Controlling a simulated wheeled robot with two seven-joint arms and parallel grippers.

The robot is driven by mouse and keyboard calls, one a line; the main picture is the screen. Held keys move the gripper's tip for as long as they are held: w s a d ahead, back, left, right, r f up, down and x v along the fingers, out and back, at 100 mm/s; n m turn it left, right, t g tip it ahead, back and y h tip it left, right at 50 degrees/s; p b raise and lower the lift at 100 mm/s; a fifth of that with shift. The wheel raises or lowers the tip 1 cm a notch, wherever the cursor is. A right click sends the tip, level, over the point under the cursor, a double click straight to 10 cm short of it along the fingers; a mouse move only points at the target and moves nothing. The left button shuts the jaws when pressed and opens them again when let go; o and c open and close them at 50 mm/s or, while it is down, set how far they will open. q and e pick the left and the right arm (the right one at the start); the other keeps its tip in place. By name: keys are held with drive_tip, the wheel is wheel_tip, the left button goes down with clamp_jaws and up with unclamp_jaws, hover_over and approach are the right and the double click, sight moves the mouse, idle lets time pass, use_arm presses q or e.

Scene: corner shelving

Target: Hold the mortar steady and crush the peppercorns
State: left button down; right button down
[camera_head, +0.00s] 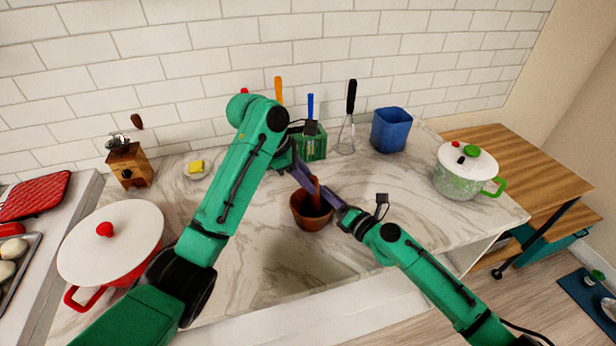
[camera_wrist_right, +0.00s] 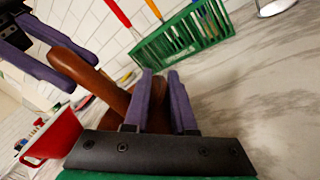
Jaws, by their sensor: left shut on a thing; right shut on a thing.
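The brown mortar (camera_head: 309,222) stands on the marble counter near the middle. The brown pestle (camera_head: 316,188) stands tilted with its lower end in the mortar. My left gripper (camera_head: 308,182) is shut on the pestle above the mortar; its purple fingers also show at the upper left in the right wrist view. My right gripper (camera_head: 333,202) is shut on the mortar's right rim; in the right wrist view its fingers lie on both sides of the brown wall (camera_wrist_right: 159,115). The peppercorns are not visible, and the mortar's inside is mostly hidden.
Behind the arms stand a green utensil basket (camera_head: 314,147), a whisk (camera_head: 346,135) and a blue container (camera_head: 390,130). A grinder (camera_head: 130,165) and a white-lidded red pot (camera_head: 110,243) are left; a green-handled pot (camera_head: 462,178) is right. Counter in front of the mortar is clear.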

use_arm(q)
drive_tip(key=shift+f, duration=0.5)
drive_tip(key=shift+r, duration=0.1)
drive_tip(key=shift+r, duration=0.95)
drive_tip(key=shift+s+a, duration=0.25)
drive_tip(key=shift+s, duration=0.25)
drive_tip(key=shift+s+a, duration=0.25)
drive_tip(key=shift+s, duration=0.2)
